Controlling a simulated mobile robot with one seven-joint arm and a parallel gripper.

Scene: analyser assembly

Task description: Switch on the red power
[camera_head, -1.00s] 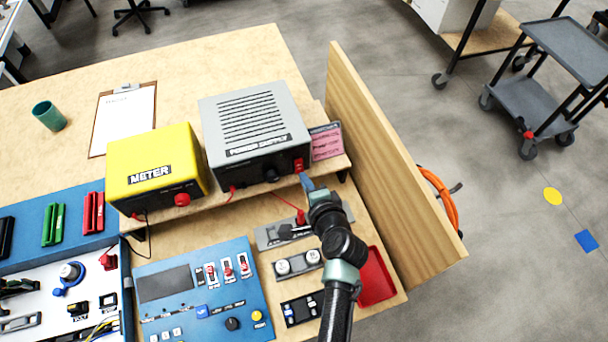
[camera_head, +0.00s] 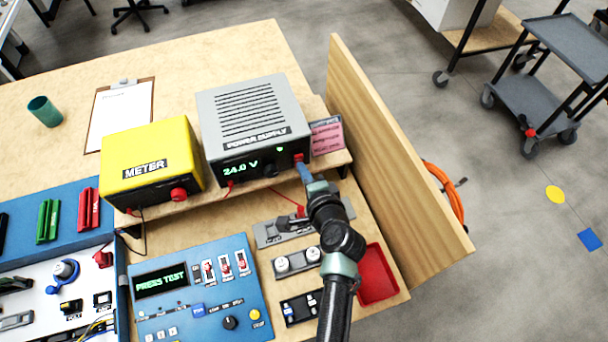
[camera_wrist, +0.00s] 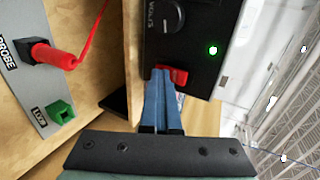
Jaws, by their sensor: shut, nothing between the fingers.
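The grey power supply (camera_head: 250,115) stands on the raised shelf. Its display (camera_head: 241,169) reads 24.0 V in green. The red power switch (camera_head: 298,157) is at the right end of its front, and it also shows in the wrist view (camera_wrist: 176,76). A green light (camera_wrist: 212,50) glows beside the switch in the wrist view. My gripper (camera_head: 304,170) is shut and empty. In the wrist view its blue fingertips (camera_wrist: 162,75) are at the red switch and cover part of it; I cannot tell whether they touch.
The yellow meter (camera_head: 150,160) stands left of the supply. The blue panel (camera_head: 205,290) shows PRESS TEST on its screen. A red tray (camera_head: 377,275) lies right of my arm. A wooden side wall (camera_head: 385,160) bounds the bench on the right.

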